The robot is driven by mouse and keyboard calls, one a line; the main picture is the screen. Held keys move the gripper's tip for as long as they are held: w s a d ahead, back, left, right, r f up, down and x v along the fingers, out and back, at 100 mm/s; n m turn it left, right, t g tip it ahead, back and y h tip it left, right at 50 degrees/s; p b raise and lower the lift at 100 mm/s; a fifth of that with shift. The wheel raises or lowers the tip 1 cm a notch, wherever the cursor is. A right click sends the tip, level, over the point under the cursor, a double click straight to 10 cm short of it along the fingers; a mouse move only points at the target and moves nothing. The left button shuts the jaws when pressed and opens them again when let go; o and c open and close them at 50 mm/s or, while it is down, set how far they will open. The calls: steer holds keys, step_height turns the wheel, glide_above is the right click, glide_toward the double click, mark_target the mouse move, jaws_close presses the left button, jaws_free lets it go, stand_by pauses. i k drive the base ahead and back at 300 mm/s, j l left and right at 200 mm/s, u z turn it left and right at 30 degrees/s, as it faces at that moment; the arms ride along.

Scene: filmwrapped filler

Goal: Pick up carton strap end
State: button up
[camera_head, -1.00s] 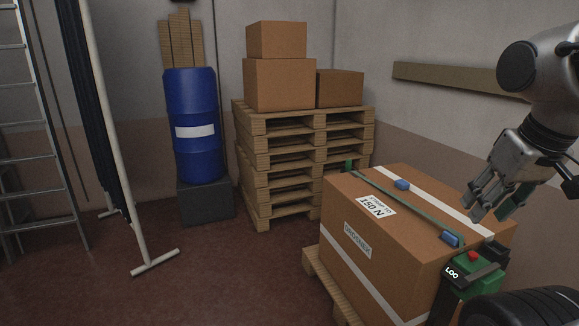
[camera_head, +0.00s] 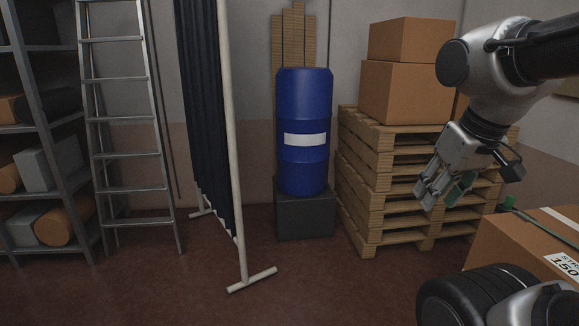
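The brown carton (camera_head: 515,255) is at the lower right, cut off by the picture edge. A green strap (camera_head: 540,221) runs across its top. A small green piece (camera_head: 508,203) stands at the strap's far-left end, by the carton's back edge. Which strap end is loose cannot be told. My gripper (camera_head: 438,205) hangs in the air left of the carton, in front of the pallet stack, pointing down. Its fingers look apart, with a green patch on the right one. I see nothing held between them.
Wooden pallets (camera_head: 385,190) with cartons (camera_head: 405,92) stand behind my arm. A blue barrel (camera_head: 305,110) sits on a dark block (camera_head: 305,213). A curtain frame (camera_head: 236,150), ladder (camera_head: 125,120) and shelving (camera_head: 50,130) fill the left. The middle floor is clear.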

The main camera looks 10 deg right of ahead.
mark_target(508, 204)
steer(key=i+z, duration=0.1)
steer(key=i, duration=0.6)
steer(key=i+j+z, duration=0.1)
steer(key=i, duration=0.65)
steer(key=i+z, duration=0.45)
steer(key=i+j+z, duration=0.1)
steer(key=i+z, duration=0.6)
steer(key=z, duration=0.15)
steer(key=i+z, duration=0.25)
steer(key=z, duration=0.15)
steer(key=i+j+z, duration=0.1)
steer(key=i+z, duration=0.15)
steer(key=z, duration=0.2)
steer(key=i+j+z, duration=0.2)
steer(key=z, duration=0.2)
